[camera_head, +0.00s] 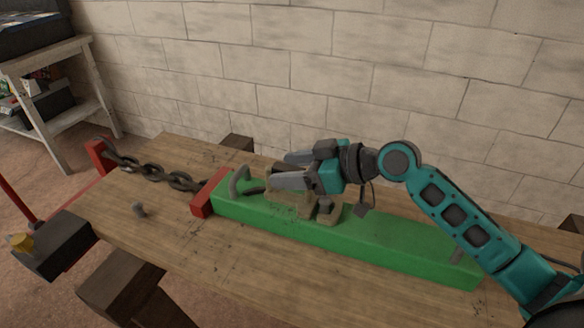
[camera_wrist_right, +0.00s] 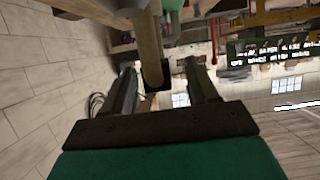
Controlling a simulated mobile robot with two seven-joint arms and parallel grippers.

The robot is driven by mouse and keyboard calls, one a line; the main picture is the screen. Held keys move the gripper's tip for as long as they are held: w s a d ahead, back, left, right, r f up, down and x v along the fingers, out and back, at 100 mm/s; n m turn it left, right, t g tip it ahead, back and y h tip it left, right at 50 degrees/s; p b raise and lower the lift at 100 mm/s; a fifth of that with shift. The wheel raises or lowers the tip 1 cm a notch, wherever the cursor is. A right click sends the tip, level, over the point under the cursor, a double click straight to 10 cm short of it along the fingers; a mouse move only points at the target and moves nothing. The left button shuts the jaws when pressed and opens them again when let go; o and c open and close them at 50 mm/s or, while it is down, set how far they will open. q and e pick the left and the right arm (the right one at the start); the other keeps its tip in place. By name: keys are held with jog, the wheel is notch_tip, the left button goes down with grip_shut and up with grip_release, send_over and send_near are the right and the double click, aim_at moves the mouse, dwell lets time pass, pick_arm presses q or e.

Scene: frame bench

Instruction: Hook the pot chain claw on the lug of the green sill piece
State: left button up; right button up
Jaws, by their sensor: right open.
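The green sill piece (camera_head: 400,245) lies along the wooden bench. A grey curved lug (camera_head: 238,181) stands near its left end. A dark chain (camera_head: 160,176) runs from a red post (camera_head: 98,154) at the far left to the red end block (camera_head: 208,193) beside the sill piece; I cannot make out a claw on it for certain. My right gripper (camera_head: 272,171) is open above the sill piece, just right of the lug, its fingers pointing left. In the right wrist view its fingers (camera_wrist_right: 163,85) are apart, with a pale post (camera_wrist_right: 150,45) showing between or beyond them. My left gripper is not in view.
Tan blocks (camera_head: 328,212) sit on the sill piece under my right gripper. A dark box with a yellow knob (camera_head: 20,242) is at the far left. A block wall is behind; the front bench is clear.

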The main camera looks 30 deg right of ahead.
jog(key=shift+f, duration=0.15)
jog(key=shift+s+d, duration=0.25)
jog(key=shift+s, duration=0.05)
jog(key=v, duration=1.2)
jog(key=shift+r, duration=0.4)
jog(key=shift+a, duration=0.1)
